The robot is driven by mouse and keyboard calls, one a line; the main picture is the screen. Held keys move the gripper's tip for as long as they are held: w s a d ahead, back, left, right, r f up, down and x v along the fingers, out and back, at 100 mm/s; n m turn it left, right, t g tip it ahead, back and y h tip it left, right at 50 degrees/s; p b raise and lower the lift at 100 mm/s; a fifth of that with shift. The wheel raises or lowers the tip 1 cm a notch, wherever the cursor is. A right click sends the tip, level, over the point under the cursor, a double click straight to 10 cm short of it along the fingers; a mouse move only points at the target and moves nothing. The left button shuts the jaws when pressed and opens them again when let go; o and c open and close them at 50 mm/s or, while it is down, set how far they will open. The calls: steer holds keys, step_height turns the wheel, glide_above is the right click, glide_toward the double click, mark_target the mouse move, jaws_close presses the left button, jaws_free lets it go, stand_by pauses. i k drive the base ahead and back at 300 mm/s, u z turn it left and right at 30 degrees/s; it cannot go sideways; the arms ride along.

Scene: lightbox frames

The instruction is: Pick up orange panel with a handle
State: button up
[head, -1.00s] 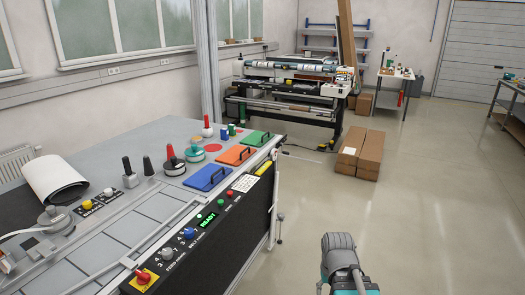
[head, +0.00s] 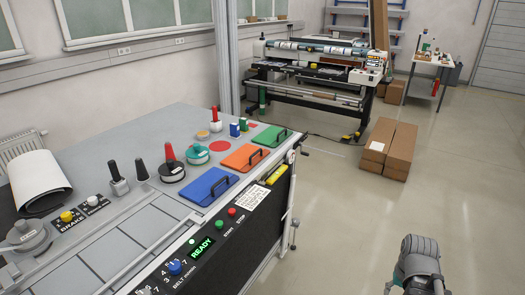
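The orange panel (head: 241,158) lies flat on the grey machine table, near its right edge. It has a dark bar handle on top. It sits between a blue panel (head: 210,187) in front and a green panel (head: 271,137) behind, each with a similar handle. Part of my arm shows at the bottom right, over the floor and apart from the table. My gripper's fingers are not in view.
Several knobs and stamps, such as a red-handled one (head: 171,165) and a green-topped one (head: 197,153), stand left of the panels. A control face (head: 203,250) fronts the table. Cardboard boxes (head: 390,148) stand on the floor at right. Open floor lies between.

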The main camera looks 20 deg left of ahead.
mark_target(244, 159)
steer(key=u, duration=0.2)
steer(key=i, duration=1.4)
steer(key=u, duration=0.75)
